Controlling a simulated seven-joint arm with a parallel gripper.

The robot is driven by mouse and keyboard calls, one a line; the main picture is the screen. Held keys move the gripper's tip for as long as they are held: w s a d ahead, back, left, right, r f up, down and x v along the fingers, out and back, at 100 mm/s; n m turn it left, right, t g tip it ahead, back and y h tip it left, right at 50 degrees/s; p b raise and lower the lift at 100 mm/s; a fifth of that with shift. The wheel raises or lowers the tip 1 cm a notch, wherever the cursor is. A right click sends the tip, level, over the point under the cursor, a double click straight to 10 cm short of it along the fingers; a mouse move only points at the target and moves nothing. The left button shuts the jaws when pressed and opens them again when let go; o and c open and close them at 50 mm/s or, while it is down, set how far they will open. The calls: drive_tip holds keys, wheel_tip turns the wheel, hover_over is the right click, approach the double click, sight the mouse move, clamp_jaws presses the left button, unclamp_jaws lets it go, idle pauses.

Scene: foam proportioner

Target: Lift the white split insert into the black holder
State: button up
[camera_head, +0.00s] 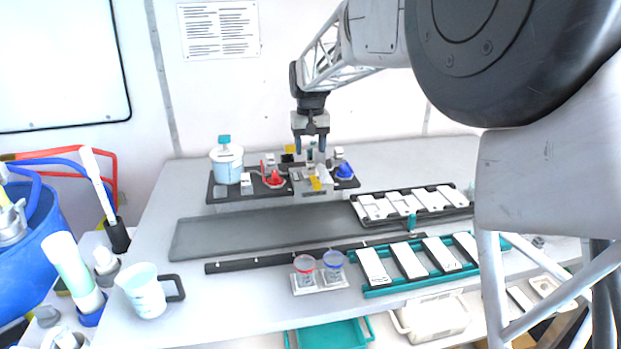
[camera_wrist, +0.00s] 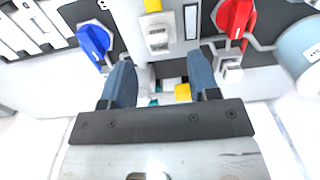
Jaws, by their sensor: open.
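My gripper (camera_head: 310,148) points down over the grey-white central unit (camera_head: 313,183) of the dark board at the back. In the wrist view its two blue-grey fingers stand apart, and my gripper (camera_wrist: 161,62) is open. Between and below the fingers are small white pieces (camera_wrist: 171,83), a yellow piece (camera_wrist: 183,93) and a bit of teal. One of the white pieces may be the split insert; I cannot tell for sure. No piece is seen clamped. The black holder cannot be told apart from the other dark parts around the unit.
A red-handled valve (camera_head: 273,178) stands left of the unit and a blue-handled valve (camera_head: 343,171) right. A white tub (camera_head: 227,164) is at the far left of the board. A black tray (camera_head: 437,216) of white plates lies front right. The long grey mat (camera_head: 255,231) is bare.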

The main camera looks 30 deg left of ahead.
sight(310, 162)
drive_tip(key=shift+f, duration=0.3)
drive_tip(key=shift+w+f, duration=0.1)
drive_tip(key=shift+f, duration=2.5)
clamp_jaws()
drive_tip(key=shift+r, duration=5.05)
drive_tip(key=shift+w, duration=0.1)
